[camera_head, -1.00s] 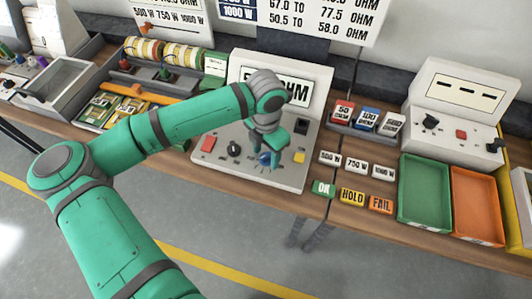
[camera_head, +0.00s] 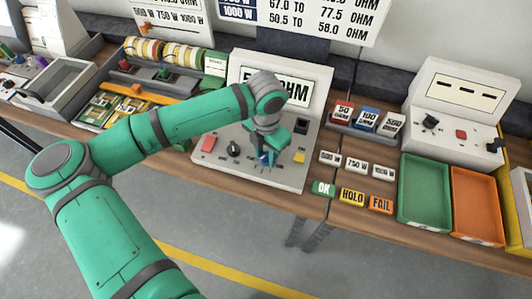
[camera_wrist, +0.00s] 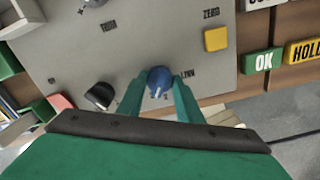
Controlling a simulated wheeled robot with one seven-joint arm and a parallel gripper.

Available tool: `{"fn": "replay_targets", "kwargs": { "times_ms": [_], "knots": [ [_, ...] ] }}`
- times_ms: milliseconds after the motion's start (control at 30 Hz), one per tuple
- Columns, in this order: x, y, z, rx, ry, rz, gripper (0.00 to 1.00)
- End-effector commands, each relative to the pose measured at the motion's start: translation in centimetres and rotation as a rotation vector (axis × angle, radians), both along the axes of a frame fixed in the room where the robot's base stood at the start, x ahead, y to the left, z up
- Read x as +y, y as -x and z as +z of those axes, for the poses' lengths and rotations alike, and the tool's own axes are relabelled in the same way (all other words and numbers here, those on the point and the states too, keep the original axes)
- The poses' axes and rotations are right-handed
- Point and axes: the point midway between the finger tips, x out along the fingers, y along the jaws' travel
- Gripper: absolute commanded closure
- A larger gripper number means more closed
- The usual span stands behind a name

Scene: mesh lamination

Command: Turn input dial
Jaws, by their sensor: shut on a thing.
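The blue dial (camera_wrist: 159,82) sits on a grey meter panel (camera_wrist: 155,35), between my gripper's two green fingers in the wrist view. My gripper (camera_wrist: 160,95) is shut on this dial, one finger on each side. Its white pointer mark faces toward the lower edge of the picture. In the head view my gripper (camera_head: 267,157) is down at the meter panel (camera_head: 245,172), and the blue dial is mostly hidden by the fingers.
A black dial (camera_wrist: 100,96), a yellow button (camera_wrist: 216,39) and a red button (camera_head: 208,144) are on the same panel. OK (camera_head: 323,188), HOLD (camera_head: 352,195) and FAIL (camera_head: 381,204) blocks lie to the right. Green (camera_head: 402,217) and orange (camera_head: 455,233) trays stand farther right.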

Motion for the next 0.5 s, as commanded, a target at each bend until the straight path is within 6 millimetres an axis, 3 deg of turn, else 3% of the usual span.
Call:
{"fn": "replay_targets", "kwargs": {
  "times_ms": [500],
  "knots": [
    [0.05, 0.00, 0.08, 0.000, -0.002, 0.393, 0.90]
  ]
}}
